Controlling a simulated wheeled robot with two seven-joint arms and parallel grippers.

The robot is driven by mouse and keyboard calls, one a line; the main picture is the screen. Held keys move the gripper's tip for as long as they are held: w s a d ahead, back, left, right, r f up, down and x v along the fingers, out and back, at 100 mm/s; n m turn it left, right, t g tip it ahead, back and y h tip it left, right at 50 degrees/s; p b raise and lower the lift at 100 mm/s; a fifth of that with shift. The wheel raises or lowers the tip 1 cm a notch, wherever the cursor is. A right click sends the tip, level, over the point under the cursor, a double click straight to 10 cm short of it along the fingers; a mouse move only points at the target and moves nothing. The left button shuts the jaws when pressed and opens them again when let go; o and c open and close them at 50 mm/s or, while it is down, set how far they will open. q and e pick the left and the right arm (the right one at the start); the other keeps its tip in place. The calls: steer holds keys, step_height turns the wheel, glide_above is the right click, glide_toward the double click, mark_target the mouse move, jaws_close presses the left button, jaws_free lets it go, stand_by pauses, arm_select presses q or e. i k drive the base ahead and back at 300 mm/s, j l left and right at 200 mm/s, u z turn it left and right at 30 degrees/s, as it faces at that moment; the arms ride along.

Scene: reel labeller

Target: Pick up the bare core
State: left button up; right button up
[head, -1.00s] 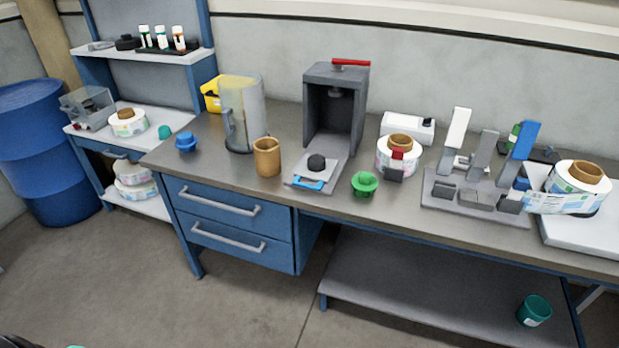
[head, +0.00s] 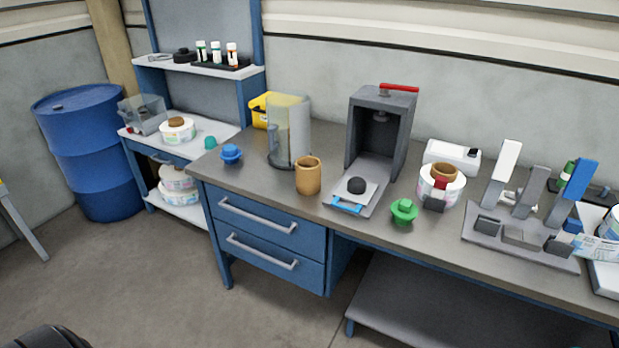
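The bare core (head: 308,176), a tan-brown hollow cardboard cylinder, stands upright near the front edge of the grey workbench (head: 270,195). Its open top shows, and no label roll is wound on it. It stands in front of the clear curved guard and left of the grey press. Neither of my grippers shows in the head view. A dark rounded shape at the bottom left corner may be part of me.
The grey press (head: 381,130), a green flanged plug (head: 404,210) and a label roll (head: 440,190) stand right of the core. A blue flanged plug (head: 231,153) and the clear guard (head: 290,130) stand left and behind. Floor (head: 160,270) before the drawers is clear.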

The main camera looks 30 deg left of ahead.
mark_target(308, 176)
steer(key=i+j, duration=0.15)
steer(key=i, duration=0.45)
steer(key=i+j+u, duration=0.15)
steer(key=i, duration=0.45)
